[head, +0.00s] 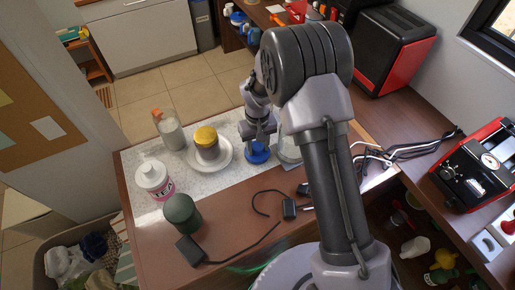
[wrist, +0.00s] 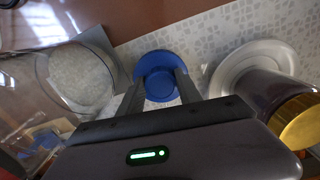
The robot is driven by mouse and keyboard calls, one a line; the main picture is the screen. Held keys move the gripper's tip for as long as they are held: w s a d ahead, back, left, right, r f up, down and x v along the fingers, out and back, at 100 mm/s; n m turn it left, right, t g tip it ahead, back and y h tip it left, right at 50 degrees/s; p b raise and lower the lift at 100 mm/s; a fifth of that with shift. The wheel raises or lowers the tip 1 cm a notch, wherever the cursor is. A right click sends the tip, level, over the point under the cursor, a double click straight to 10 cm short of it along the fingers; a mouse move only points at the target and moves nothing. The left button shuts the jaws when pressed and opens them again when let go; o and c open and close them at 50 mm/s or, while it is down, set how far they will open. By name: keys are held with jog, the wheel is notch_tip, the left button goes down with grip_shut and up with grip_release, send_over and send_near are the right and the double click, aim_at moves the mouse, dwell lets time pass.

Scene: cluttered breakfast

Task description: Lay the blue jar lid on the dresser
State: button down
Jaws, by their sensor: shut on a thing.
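The blue jar lid (head: 257,154) is round and sits at my gripper (head: 258,142), over the pale patterned mat. In the wrist view the lid (wrist: 160,64) shows between the two dark fingers of my gripper (wrist: 160,76), which is shut on it. I cannot tell whether the lid touches the mat or hangs just above it. The brown wooden top (head: 235,235) under the mat may be the dresser; the frames do not make this certain.
Left of my gripper a yellow-lidded jar (head: 206,137) stands on a white plate (head: 228,160). A clear glass vessel (wrist: 85,78) is close on the other side. A white bottle (head: 154,180), a green canister (head: 183,213) and a black adapter (head: 190,250) are nearer the front.

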jog(key=shift+r, duration=0.1)
jog(key=c, duration=0.8)
grip_release()
notch_tip(320, 180, up, 13)
jog(key=p, duration=0.5)
notch_tip(320, 180, up, 10)
jog(key=m+t, duration=0.1)
jog(key=m, duration=0.1)
send_over(258, 148)
jog(key=s+d, duration=0.2)
jog(key=s, duration=0.1)
jog(key=s+d+r+m+t+y, duration=0.1)
jog(key=s+d+r+m+t, duration=0.15)
jog(key=s+r, duration=0.7)
jog(key=s+r+m, duration=0.1)
jog(key=s, duration=0.3)
jog(key=s+d+r+m+t, duration=0.1)
jog(key=s, duration=0.3)
jog(key=s+d+r+m+t+y, duration=0.1)
jog(key=s, duration=0.4)
jog(key=shift+r, duration=0.25)
